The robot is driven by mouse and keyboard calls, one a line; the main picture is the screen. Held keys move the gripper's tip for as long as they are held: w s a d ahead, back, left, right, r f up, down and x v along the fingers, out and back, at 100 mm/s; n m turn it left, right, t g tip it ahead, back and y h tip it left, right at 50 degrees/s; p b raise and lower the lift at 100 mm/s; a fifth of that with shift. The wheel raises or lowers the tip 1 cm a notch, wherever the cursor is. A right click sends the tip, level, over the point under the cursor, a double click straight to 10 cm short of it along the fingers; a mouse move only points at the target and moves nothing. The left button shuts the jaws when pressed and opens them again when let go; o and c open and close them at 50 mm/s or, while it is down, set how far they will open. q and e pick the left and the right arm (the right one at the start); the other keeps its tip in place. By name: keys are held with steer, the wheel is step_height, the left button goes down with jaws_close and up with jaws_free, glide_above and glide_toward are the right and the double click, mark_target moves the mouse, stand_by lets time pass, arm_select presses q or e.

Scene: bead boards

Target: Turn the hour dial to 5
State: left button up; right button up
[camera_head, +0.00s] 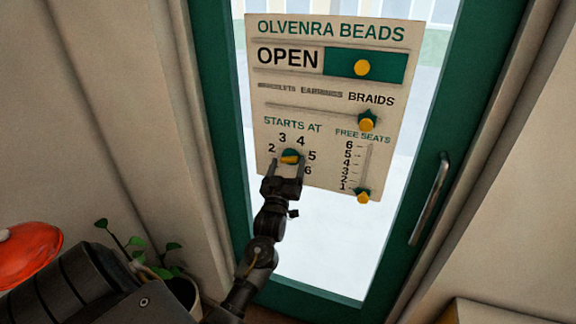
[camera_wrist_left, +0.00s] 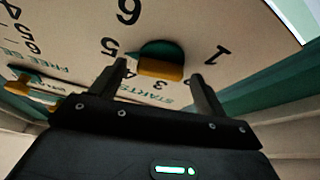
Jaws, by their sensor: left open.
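The hour dial (camera_head: 291,155) is a green disc with a yellow grip bar. It sits under "STARTS AT" on the cream sign board (camera_head: 317,148), with numbers around it; 2 to 6 can be read in the head view. My right gripper is out of view.
The board hangs on a green-framed glass door with a metal handle (camera_head: 429,199). It also has an OPEN slider (camera_head: 362,68), a BRAIDS slider knob (camera_head: 367,121) and a FREE SEATS knob (camera_head: 363,196) near 1. A potted plant (camera_head: 172,268) stands at lower left.

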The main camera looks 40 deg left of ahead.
arm_select(q)
steer(key=b+v, duration=0.3)
steer(key=v, duration=0.7)
steer(key=shift+w, duration=0.1)
steer(key=w+d+f+m+g+h, duration=0.1)
steer(key=d+f+m+g+h, duration=0.25)
steer(key=f, duration=1.15)
steer(key=w+d+f+m+g+h, duration=0.1)
steer(key=d+f+m+g+h, duration=0.2)
steer(key=f, duration=1.2)
steer(key=s+d+f+g+h, duration=0.1)
steer(key=s+d+f, duration=0.15)
steer(key=f, duration=0.35)
steer(key=s+d+f+g, duration=0.1)
steer(key=s+f+g, duration=0.15)
steer(key=f, duration=0.35)
steer(key=s+d+f+m+g+h, duration=0.1)
steer(key=s+d+f+g, duration=0.15)
steer(key=s+f, duration=0.7)
steer(key=s+d+f+m+g+h, duration=0.1)
steer(key=s+d+f+m+g, duration=0.15)
steer(key=s+f, duration=0.7)
steer(key=s+f+g, duration=0.2)
steer(key=s, duration=0.9)
steer(key=s+f+g, duration=0.2)
steer(key=s, duration=0.9)
steer(key=shift+s+a+f+m+b, duration=0.3)
steer(key=shift+a+m+b, duration=0.1)
steer(key=shift+a+b, duration=0.05)
